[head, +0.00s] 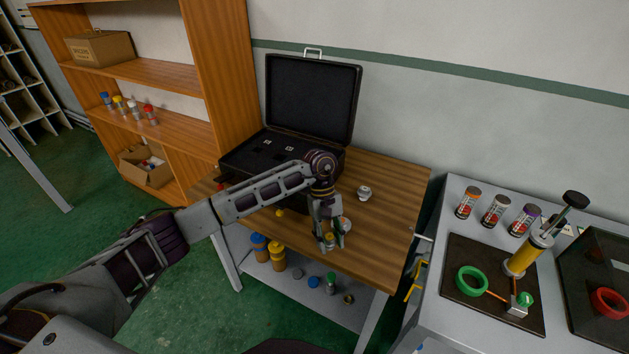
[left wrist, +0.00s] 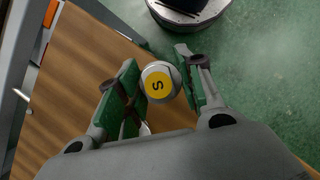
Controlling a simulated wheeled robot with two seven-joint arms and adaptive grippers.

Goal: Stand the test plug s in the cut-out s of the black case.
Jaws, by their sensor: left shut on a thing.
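The test plug s (left wrist: 158,85) has a round yellow top marked "s" and a pale rim. My left gripper (head: 331,238) is shut on it, with its green pads on either side in the left wrist view (left wrist: 160,84). It holds the plug near the front edge of the wooden table; I cannot tell whether the plug touches the top. The black case (head: 312,100) stands open at the back of the table, lid upright. Small pale labels show inside its base, but the cut-outs are too small to make out, and my arm hides part of the case. My right gripper is not in view.
A silvery fitting (head: 364,193) stands on the wooden table (head: 395,185) right of my gripper. A grey bench (head: 455,195) with cans and a green ring stands at right; a wooden shelf unit (head: 228,60) is at left.

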